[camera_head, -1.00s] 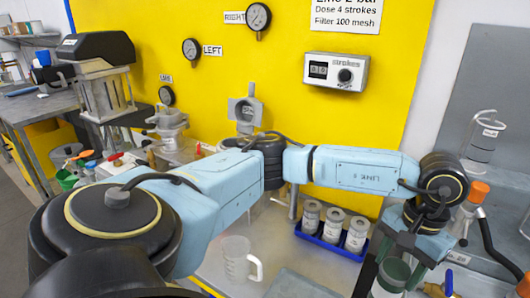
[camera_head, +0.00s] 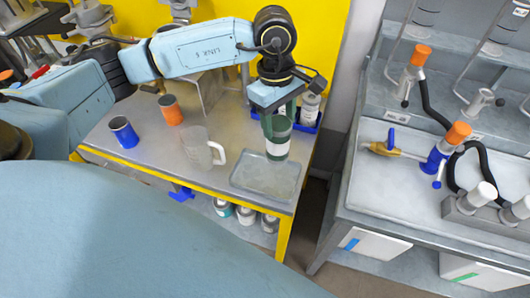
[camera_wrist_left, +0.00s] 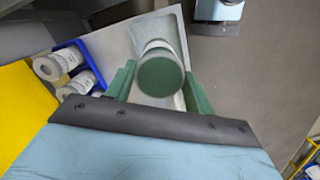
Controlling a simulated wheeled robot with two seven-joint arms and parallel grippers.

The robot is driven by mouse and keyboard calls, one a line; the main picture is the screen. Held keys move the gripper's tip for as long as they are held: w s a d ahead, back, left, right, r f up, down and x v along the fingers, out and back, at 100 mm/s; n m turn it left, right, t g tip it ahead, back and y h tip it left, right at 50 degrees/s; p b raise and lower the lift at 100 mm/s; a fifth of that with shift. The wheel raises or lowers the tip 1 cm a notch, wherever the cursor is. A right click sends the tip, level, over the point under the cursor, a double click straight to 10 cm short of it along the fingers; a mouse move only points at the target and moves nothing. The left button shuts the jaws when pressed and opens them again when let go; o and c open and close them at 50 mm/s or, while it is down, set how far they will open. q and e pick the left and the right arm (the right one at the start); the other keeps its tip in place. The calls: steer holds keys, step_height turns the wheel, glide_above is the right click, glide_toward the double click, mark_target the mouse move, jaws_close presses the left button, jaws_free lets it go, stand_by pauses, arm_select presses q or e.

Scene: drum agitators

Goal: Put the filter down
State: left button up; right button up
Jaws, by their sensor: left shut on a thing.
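The filter (camera_head: 276,134) is a green cylinder with a white band. My left gripper (camera_head: 279,108) is shut on it and holds it upright over the grey tray (camera_head: 243,182) on the steel table. From the head view I cannot tell whether its lower end touches the tray. In the left wrist view the filter's round green end (camera_wrist_left: 160,77) sits between the green fingers of the gripper (camera_wrist_left: 158,88). My right gripper is not in view.
A clear jug (camera_head: 196,150) stands left of the tray. Farther left are an orange can (camera_head: 170,110) and a blue can (camera_head: 123,133). A blue rack (camera_head: 304,124) with canisters is behind the filter. A bench (camera_head: 350,185) with valves and hoses stands right, across a gap.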

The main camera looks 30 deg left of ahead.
arm_select(q)
steer(key=n, duration=0.4)
steer(key=shift+s+a+f+n+t, duration=0.15)
steer(key=shift+a+f+n+t, duration=0.15)
steer(key=shift+n, duration=0.1)
steer(key=n, duration=0.4)
steer(key=a+n, duration=0.1)
steer(key=n, duration=0.1)
steer(key=shift+s+f+n+t, duration=0.1)
steer(key=shift+f+n+t, duration=0.1)
steer(key=shift+n+t, duration=0.15)
steer(key=n, duration=0.4)
steer(key=shift+s+a+f+y, duration=0.15)
steer(key=shift+a+y, duration=0.1)
steer(key=shift+y, duration=0.15)
step_height(320, 180, down, 10)
steer(key=n, duration=0.6)
steer(key=shift+a+f+y, duration=0.15)
steer(key=shift+a+y, duration=0.15)
steer(key=shift+a, duration=0.15)
steer(key=shift+s+t, duration=0.1)
steer(key=shift+t, duration=0.15)
